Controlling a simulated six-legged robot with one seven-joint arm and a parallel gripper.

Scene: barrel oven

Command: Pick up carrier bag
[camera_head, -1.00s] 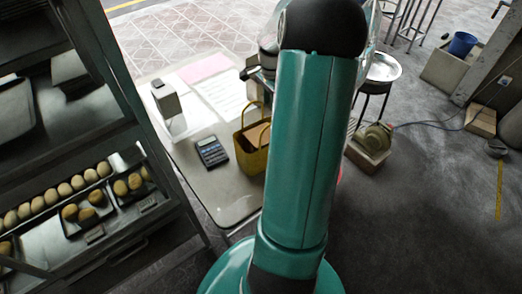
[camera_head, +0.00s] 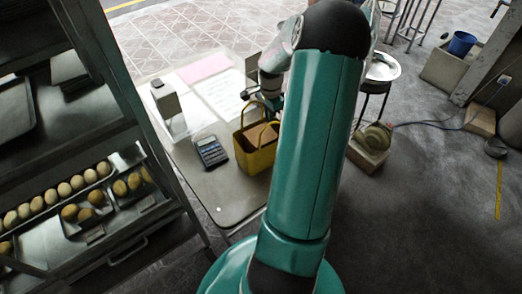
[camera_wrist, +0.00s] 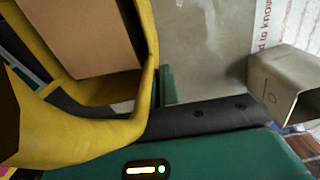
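The carrier bag (camera_head: 256,156) is yellow with looped handles and stands upright on the table, with a brown box-like content showing inside. In the wrist view the bag's yellow rim and handle (camera_wrist: 146,60) fill the left side, very close to the camera. My gripper (camera_head: 262,97) is just behind and above the bag's handles, partly hidden by my arm. The fingers look apart, and I see no firm grip on the bag.
A calculator (camera_head: 211,152) lies left of the bag on the grey table (camera_head: 222,192). Papers (camera_head: 218,92) and a box-like grey object (camera_head: 167,98) lie further back. A rack with bread rolls (camera_head: 75,181) stands at left. A metal bowl on a stand (camera_head: 383,68) is behind right.

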